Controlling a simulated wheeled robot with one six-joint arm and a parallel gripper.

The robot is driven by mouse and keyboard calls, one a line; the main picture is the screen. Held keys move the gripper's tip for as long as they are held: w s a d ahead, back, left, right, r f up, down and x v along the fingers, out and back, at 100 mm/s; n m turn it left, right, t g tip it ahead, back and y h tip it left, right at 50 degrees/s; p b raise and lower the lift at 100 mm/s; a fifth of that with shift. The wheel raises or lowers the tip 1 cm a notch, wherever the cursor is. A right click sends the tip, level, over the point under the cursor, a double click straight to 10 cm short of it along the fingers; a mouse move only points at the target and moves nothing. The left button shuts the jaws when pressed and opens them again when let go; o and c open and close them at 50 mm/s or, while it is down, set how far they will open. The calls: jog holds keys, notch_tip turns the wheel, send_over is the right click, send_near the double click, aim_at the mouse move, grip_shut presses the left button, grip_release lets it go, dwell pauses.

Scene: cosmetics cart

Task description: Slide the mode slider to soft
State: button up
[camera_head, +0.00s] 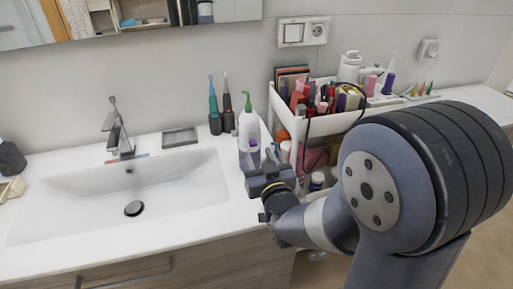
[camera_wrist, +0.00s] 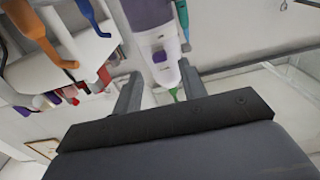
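A white and purple device (camera_wrist: 160,58) shows at the top middle of the wrist view. It has a purple body above and a white part with a small purple oval, which may be the slider; no mode marks are legible. In the head view, a small pale purple-tinted thing (camera_head: 254,156), probably the same device, stands at the counter's right end by my gripper (camera_head: 266,168). In the wrist view my gripper (camera_wrist: 158,80) is open, its fingers on either side of the device's white end. I cannot tell whether they touch it.
A white cart (camera_head: 290,122) full of cosmetics stands right of my gripper. A white bottle with a green top (camera_head: 249,122) stands close behind. Two electric toothbrushes (camera_head: 215,115) stand further left, beside a grey soap dish (camera_head: 179,137). The sink (camera_head: 75,205) lies left.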

aim_at(254, 145)
jog(key=shift+x, duration=1.6)
jog(key=shift+c, duration=0.3)
grip_shut()
